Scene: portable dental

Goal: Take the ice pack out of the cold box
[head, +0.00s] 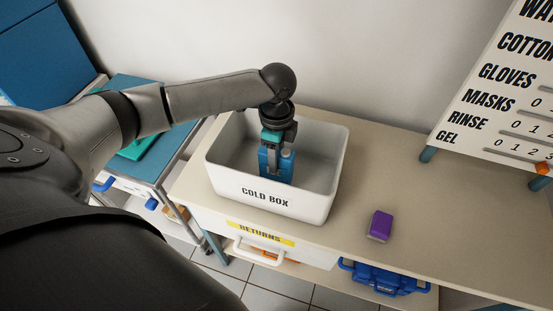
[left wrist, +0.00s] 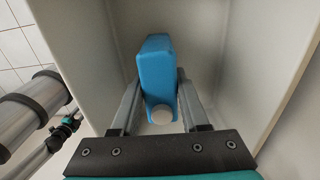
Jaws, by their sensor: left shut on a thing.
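The cold box (head: 315,197) is a white open-topped box with its name on the front, on the beige counter. The ice pack (head: 286,167) is blue with a pale round cap and stands inside the box. My left gripper (head: 274,160) reaches down into the box from above and is shut on the ice pack. In the left wrist view the ice pack (left wrist: 155,65) sits between the two fingers of the gripper (left wrist: 160,100), its cap toward me. Whether its bottom touches the box floor I cannot tell. My right gripper is not in view.
A purple block (head: 380,225) lies on the counter (head: 430,215) right of the box. The counter right of it is clear. A sign board (head: 510,90) stands at the back right. A drawer marked returns (head: 262,235) and a blue case (head: 383,278) are below.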

